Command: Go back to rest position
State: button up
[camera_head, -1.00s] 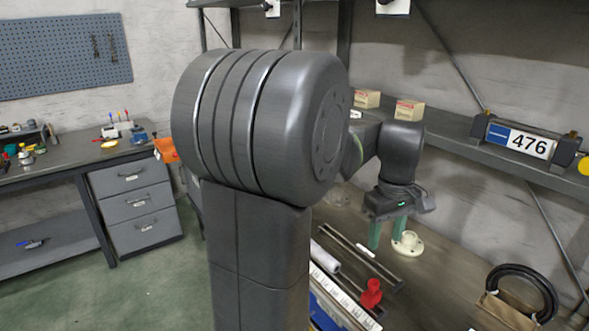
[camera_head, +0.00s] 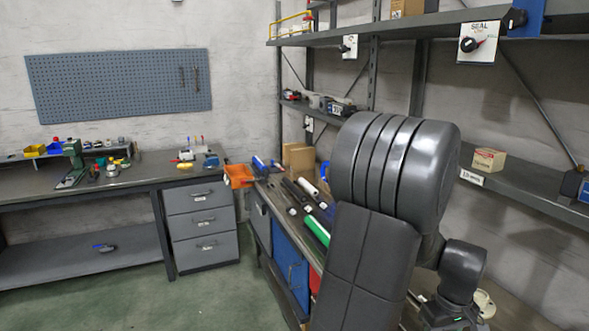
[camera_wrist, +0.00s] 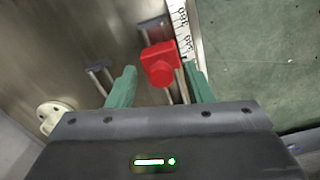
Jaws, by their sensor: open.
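My gripper (camera_wrist: 161,88) shows in the wrist view with its two green fingers apart. It is open, with nothing held between them. Beyond the fingertips, a red block-shaped part with a round boss (camera_wrist: 160,64) lies over dark rails on the bench. In the head view my arm stands at the right, and its wrist (camera_head: 452,310) reaches the lower picture edge. The fingers are out of that view. A cream flanged part (camera_head: 484,304) shows just beside my wrist, and also at the left of the wrist view (camera_wrist: 54,115).
The workbench (camera_head: 520,315) runs beneath my arm, with tubes and a green roll (camera_head: 316,230) on it. An orange bin (camera_head: 238,176) sits at its far end. Shelves with a small box (camera_head: 488,159) line the right wall. Green floor (camera_head: 205,300) is open at left.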

jog(key=shift+w+a+r, duration=0.1)
jog(key=shift+w, duration=0.2)
